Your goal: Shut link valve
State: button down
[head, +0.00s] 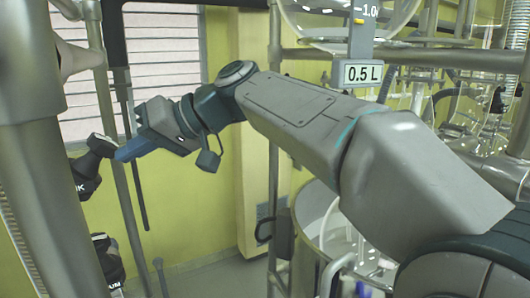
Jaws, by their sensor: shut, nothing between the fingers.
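A black valve (86,176) is at the left, partly hidden behind the grey post; only a "K" of its label shows, so I cannot read the whole name. My gripper (124,154), with blue fingers, reaches in from the right and is shut. Its fingertips are right beside the handle; I cannot tell whether they touch it. Nothing shows between the fingers.
A second black valve (108,258), label ending in "UM", sits lower. A thick grey post (40,190) stands at the far left, with thinner metal poles beside it. A steel drum (318,235) stands below my arm.

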jog(key=shift+s+r+b, duration=0.1)
jog(key=shift+s+b, duration=0.05)
jog(key=shift+b, duration=0.2)
jog(key=shift+s+a+r+b, duration=0.3)
jog(key=shift+s+r+b, duration=0.25)
jog(key=shift+s, duration=0.15)
jog(key=shift+s+a+r, duration=0.15)
jog(key=shift+s+r, duration=0.05)
jog(key=shift+r, duration=0.05)
jog(key=shift+r, duration=0.1)
jog(key=shift+s+f+b, duration=0.15)
jog(key=shift+f+b, duration=0.05)
jog(key=shift+b, duration=0.25)
